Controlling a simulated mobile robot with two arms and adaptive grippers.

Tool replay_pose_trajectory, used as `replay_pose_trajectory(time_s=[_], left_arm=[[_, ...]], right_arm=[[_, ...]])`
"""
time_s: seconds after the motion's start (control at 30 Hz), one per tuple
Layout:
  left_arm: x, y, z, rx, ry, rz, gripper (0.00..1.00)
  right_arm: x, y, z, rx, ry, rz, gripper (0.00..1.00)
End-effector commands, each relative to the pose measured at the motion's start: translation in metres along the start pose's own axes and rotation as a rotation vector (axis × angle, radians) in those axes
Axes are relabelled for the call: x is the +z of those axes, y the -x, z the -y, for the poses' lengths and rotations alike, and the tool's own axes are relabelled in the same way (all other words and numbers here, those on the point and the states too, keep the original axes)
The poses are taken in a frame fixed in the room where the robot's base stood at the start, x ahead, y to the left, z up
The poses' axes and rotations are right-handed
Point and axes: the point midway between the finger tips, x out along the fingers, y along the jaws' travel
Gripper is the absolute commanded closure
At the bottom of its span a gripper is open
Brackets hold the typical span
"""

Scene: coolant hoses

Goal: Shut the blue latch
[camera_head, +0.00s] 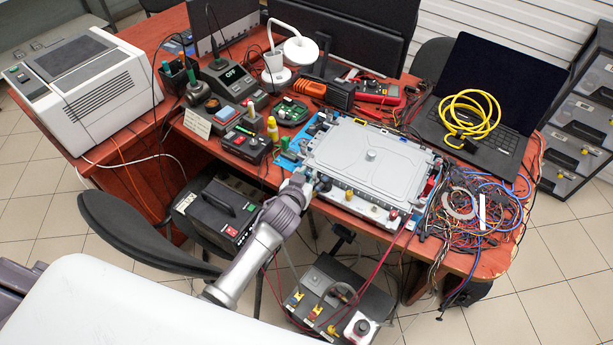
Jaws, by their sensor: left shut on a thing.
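A flat grey-lidded unit (365,160) lies on the red-brown table, with blue parts (288,162) along its left end. My left gripper (305,179) reaches up from below to the unit's front left corner. It is shut on a small part there, which its fingers mostly hide. I cannot make out the blue latch clearly at this size, nor whether it stands open or shut. My right gripper is not in view.
A tangle of coloured wires (485,213) lies right of the unit. A laptop (487,105) with a coiled yellow cable (468,113) stands behind it. Small devices and a yellow bottle (272,129) crowd the left.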

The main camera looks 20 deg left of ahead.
Motion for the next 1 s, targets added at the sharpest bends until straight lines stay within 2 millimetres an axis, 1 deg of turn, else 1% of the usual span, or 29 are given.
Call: replay_pose_trajectory(time_s=[0.03, 0.1, 0.47, 0.5, 0.53, 0.87, 0.97, 1.0], left_arm=[[0.001, -0.001, -0.003, -0.015, 0.015, -0.005, 1.00], [0.001, -0.001, -0.002, -0.036, 0.021, -0.003, 1.00], [-0.001, 0.001, 0.000, -0.052, 0.023, 0.000, 1.00], [-0.001, 0.001, 0.000, -0.052, 0.023, 0.000, 0.74], [-0.001, 0.001, 0.000, -0.052, 0.023, 0.000, 0.69], [0.000, 0.002, 0.000, -0.052, 0.023, 0.001, 0.69], [0.001, 0.011, 0.000, -0.052, 0.023, 0.001, 0.69], [0.001, 0.016, -0.001, -0.052, 0.022, 0.001, 0.69]], right_arm=[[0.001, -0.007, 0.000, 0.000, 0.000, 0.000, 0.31], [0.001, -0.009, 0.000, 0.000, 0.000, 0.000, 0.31], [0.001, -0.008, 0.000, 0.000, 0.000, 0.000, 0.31], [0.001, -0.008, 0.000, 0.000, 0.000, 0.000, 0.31], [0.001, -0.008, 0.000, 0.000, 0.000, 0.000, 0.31], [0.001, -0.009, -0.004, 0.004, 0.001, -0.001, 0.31], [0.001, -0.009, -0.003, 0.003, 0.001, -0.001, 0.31], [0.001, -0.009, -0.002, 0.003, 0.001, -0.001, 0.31]])
